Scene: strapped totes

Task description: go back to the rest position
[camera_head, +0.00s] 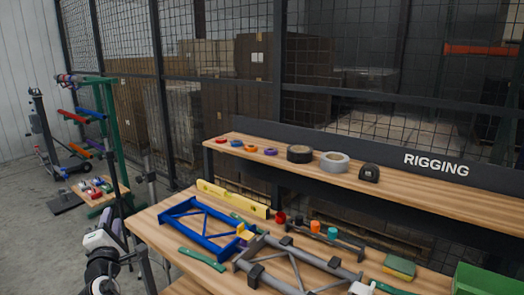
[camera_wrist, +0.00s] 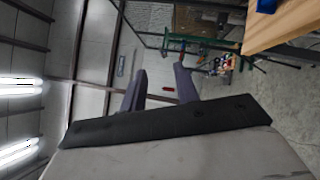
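My gripper (camera_wrist: 161,70) shows in the wrist view with its two dark fingers apart and nothing between them. Behind the fingers are the pale wall and the cage frame, and a corner of a wooden top shows at the upper right. In the head view, white and dark parts of my arm show at the lower left, beside the left end of the workbench (camera_head: 148,228).
The bench holds a blue frame (camera_head: 183,228), a grey frame (camera_head: 283,262), a yellow level (camera_head: 232,198), green-handled tools and a sponge (camera_head: 399,266). A raised shelf (camera_head: 420,192) carries tape rolls.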

